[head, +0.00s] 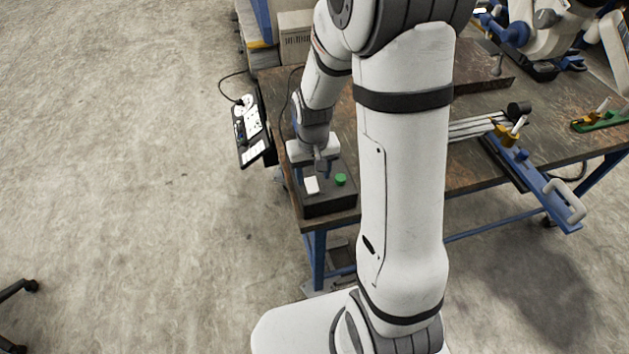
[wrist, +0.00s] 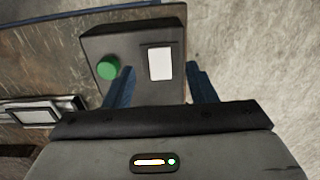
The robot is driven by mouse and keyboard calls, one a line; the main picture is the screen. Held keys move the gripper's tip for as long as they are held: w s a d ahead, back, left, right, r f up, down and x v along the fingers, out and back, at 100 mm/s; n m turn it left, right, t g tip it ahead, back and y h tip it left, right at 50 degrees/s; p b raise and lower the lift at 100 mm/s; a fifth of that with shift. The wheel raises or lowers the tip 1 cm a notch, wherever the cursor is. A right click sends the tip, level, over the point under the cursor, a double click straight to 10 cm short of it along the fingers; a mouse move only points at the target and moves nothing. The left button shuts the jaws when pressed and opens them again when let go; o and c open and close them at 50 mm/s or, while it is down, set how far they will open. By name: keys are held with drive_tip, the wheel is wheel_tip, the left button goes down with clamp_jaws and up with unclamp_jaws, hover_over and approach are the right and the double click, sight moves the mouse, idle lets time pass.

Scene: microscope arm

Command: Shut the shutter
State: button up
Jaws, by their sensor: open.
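A dark control box (head: 330,203) sits at the table's near left corner. It carries a white rectangular plate (head: 312,185) and a round green knob (head: 341,179). In the wrist view the box (wrist: 115,44) lies ahead of my gripper, with the white plate (wrist: 160,64) and the green knob (wrist: 108,67) on its face. My gripper (wrist: 161,84) is open, with blue fingers on either side of the white plate in the picture and nothing between them. I cannot tell its height above the plate. In the head view my gripper (head: 320,166) is over the box's back part. No separate shutter is recognisable.
A panel with white fittings (head: 250,131) hangs at the table's left edge. A framed grey device (wrist: 38,112) lies on the worn tabletop. A blue fixture (head: 535,175) with yellow clamps stands to the right. My arm hides the table's middle.

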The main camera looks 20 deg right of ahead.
sight(313, 190)
drive_tip(key=shift+f, duration=2.75)
drive_tip(key=c, duration=1)
drive_tip(key=shift+w+r+g+p, duration=0.25)
drive_tip(key=shift+g+p, duration=0.65)
drive_tip(key=shift+p, duration=0.15)
drive_tip(key=shift+w+g+p, duration=0.3)
drive_tip(key=shift+g+p, duration=0.15)
drive_tip(key=shift+g, duration=0.95)
drive_tip(key=o, duration=1)
drive_tip(key=shift+r, duration=0.1)
